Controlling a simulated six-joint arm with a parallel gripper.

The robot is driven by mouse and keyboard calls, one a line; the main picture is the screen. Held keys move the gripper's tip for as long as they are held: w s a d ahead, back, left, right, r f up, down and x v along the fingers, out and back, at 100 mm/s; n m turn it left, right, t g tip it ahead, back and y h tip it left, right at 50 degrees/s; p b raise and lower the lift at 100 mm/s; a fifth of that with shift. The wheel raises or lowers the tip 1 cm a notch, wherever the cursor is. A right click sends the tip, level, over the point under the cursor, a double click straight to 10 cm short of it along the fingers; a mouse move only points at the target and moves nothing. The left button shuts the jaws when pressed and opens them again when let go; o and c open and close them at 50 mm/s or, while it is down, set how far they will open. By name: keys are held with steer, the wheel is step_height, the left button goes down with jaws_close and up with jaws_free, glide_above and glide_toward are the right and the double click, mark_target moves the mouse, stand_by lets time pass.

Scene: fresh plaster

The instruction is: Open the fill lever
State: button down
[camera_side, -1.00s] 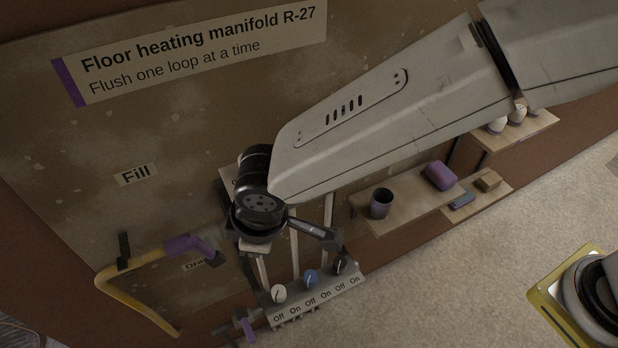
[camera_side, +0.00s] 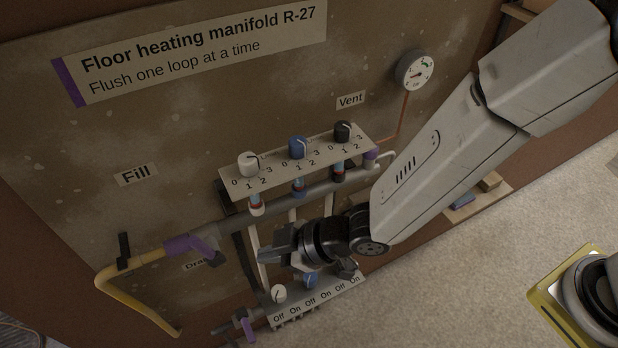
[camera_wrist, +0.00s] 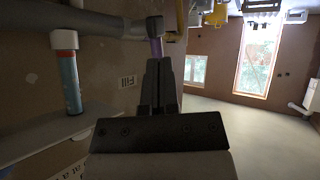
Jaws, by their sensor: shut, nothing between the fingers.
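A panel with several dials (camera_side: 300,160) is above my gripper. The lower On/Off switch panel (camera_side: 315,297) is below it, partly hidden by my wrist. A round gauge (camera_side: 415,70) is at the upper right. A flow tube (camera_wrist: 70,82) stands left of the fingers.

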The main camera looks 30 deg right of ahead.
mark_target(204, 246)
steer(key=s+d+r+t+y, duration=0.2)
steer(key=d+r+y, duration=0.1)
steer(key=d, duration=0.1)
steer(key=shift+s+d+r+t+y, duration=0.2)
steer(key=shift+s+t+y, duration=0.1)
steer(key=shift+s+y, duration=0.1)
steer(key=shift+a, duration=0.15)
steer(key=shift+x, duration=6.95)
